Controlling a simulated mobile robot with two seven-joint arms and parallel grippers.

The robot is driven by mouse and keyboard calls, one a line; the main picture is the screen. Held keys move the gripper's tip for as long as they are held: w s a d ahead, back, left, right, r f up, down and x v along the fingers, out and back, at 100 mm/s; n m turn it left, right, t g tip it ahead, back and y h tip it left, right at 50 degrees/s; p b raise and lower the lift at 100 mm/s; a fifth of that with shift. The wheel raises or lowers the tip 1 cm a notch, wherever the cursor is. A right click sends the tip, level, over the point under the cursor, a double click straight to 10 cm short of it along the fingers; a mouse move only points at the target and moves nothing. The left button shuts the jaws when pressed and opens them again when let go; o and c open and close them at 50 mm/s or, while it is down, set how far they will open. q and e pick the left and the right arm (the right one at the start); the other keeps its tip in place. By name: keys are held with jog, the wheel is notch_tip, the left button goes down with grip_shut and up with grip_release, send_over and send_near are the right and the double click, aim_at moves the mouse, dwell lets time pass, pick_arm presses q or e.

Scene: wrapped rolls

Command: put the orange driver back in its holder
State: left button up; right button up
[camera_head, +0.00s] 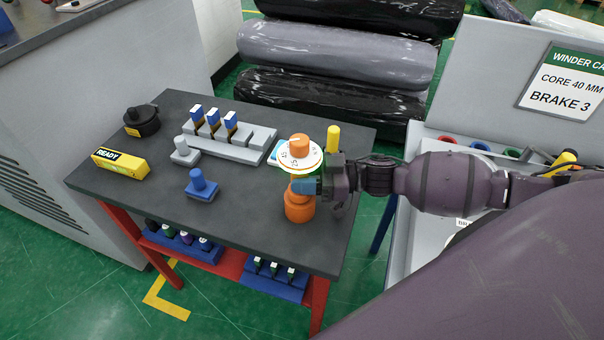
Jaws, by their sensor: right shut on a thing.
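The orange driver (299,145) is upright near the table's right side, with an orange knob above a white, marked dial. Orange also shows below the dial, down to a wide round orange foot (299,208) near the tabletop; I cannot tell whether this is one piece with the driver. My right gripper (305,186) comes in from the right and is shut on the driver below the dial. Its blue fingertip covers part of the orange. I cannot tell whether the foot touches the table. I cannot make out which thing is the holder. My left gripper is not in view.
A grey rack (262,140) with several blue-topped pieces stands behind on the dark table (250,225). A yellow cylinder (333,138) is close behind my gripper. The table's front middle is clear.

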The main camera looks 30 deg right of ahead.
jog(key=shift+f, duration=0.1)
dwell(0.3)
jog(key=o, duration=0.8)
jog(key=shift+o, duration=0.7)
jog(key=shift+f, duration=0.15)
jog(key=p+v, duration=0.1)
jog(key=v, duration=0.8)
jog(key=shift+p, duration=0.35)
